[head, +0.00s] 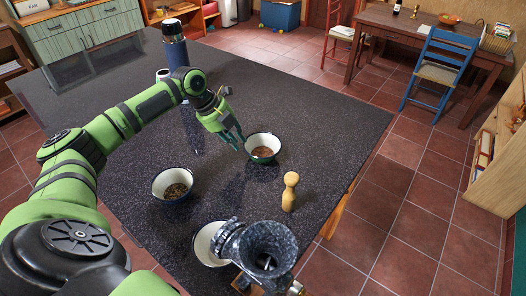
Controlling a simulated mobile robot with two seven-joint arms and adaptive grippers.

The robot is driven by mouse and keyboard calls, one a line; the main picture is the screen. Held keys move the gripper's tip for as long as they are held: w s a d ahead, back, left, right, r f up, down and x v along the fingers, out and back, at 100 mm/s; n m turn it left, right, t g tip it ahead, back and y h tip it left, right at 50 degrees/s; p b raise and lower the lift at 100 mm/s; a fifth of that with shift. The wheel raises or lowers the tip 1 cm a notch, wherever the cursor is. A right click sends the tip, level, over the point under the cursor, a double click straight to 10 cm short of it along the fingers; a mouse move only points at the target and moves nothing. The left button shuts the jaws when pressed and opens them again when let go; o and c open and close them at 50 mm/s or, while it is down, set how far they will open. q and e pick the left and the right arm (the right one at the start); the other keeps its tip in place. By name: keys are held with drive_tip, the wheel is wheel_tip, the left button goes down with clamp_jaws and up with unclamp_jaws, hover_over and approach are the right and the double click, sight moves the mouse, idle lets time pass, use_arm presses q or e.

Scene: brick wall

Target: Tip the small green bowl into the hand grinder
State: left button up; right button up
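The small green bowl (263,158) stands upright on the dark speckled counter, white inside, with brown contents. My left gripper (240,144) is just left of its rim, fingers pointing down toward it. The fingers look spread, with nothing visible between them; whether a fingertip touches the rim is too small to tell. The hand grinder (268,244), with a dark speckled funnel-shaped hopper, is at the bottom near the counter's front edge. Its lower part is cut off by the frame. My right gripper is out of view.
A wooden pestle-like piece (290,190) stands between green bowl and grinder. A dark blue flask (175,48) stands at the back left. The back right counter is clear.

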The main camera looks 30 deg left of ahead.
sight(245, 147)
use_arm(q)
drive_tip(key=shift+w+d+f, duration=0.15)
drive_tip(key=shift+w+f, duration=0.1)
drive_tip(key=shift+f, duration=0.3)
drive_tip(key=b+x, duration=0.2)
drive_tip(key=x, duration=0.1)
drive_tip(key=shift+w, duration=0.1)
drive_tip(key=shift+f+b, duration=0.2)
drive_tip(key=shift+b, duration=0.2)
drive_tip(key=shift+w+d+f, duration=0.15)
drive_tip(key=shift+w+f, duration=0.15)
drive_tip(key=shift+f, duration=0.1)
clamp_jaws()
drive_tip(key=shift+r, duration=0.1)
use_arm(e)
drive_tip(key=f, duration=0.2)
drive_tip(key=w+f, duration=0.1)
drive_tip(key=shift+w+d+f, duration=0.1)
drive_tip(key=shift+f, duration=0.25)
